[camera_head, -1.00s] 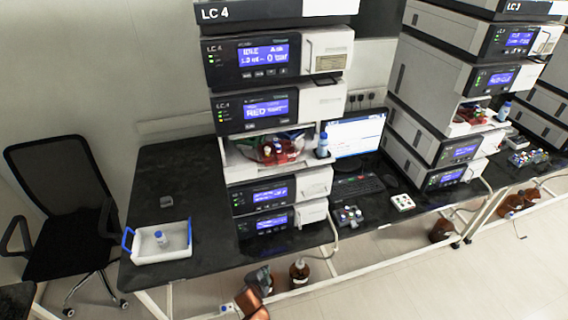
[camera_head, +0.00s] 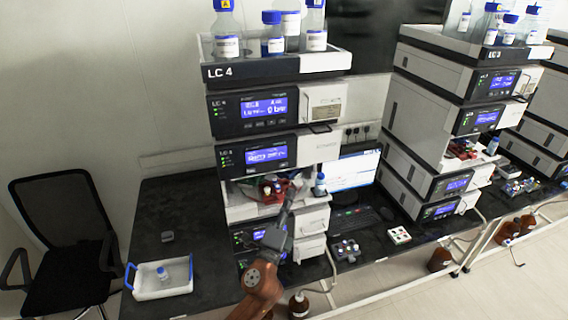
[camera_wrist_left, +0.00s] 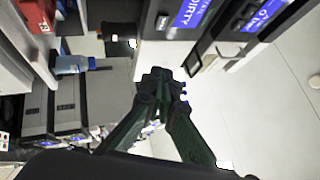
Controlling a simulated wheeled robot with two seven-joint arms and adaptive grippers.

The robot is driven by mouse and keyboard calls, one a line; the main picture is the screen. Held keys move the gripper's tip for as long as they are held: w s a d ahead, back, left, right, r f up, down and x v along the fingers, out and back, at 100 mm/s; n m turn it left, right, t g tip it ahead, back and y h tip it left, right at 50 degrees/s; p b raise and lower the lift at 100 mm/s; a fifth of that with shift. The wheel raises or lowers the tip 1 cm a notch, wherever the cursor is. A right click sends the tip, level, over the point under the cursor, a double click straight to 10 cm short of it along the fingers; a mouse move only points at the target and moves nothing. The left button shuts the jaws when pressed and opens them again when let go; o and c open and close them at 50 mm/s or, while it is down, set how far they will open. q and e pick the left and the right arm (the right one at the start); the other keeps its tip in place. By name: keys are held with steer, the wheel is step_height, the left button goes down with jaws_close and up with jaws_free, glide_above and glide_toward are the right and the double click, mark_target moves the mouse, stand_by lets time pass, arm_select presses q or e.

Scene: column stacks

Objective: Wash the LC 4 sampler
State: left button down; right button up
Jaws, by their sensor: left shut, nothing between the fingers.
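The LC 4 stack stands on the black bench in the head view, under a tray labelled LC 4 (camera_head: 290,68). Its open sampler bay (camera_head: 235,208) holds a red rack (camera_head: 272,187) with vials and a blue-capped bottle (camera_head: 320,183) at its right. My left gripper (camera_head: 290,190) is shut and empty in front of the bay, and its arm hides part of the modules below. In the left wrist view my shut fingers (camera_wrist_left: 162,80) are near a module screen reading DIRTY (camera_wrist_left: 192,12). The blue-capped bottle (camera_wrist_left: 70,65) lies left of them. My right gripper is out of view.
A white tub with blue handles (camera_head: 160,278) holds a small bottle at the bench's left. Bottles crowd the stack's top. A chair (camera_head: 65,235) is at left.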

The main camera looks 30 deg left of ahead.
mark_target(284, 164)
arm_select(q)
steer(key=d+r+m, duration=0.1)
steer(key=d+r+m+t+h, duration=0.1)
steer(key=r, duration=0.1)
steer(key=shift+r, duration=0.15)
steer(key=shift+a, duration=0.1)
steer(key=w+a+b, duration=0.1)
steer(key=w+a, duration=0.4)
steer(key=a, duration=0.1)
steer(key=shift+w+a+b, duration=0.35)
steer(key=shift+b, duration=0.05)
stand_by(1.3)
steer(key=shift+w+a, duration=0.1)
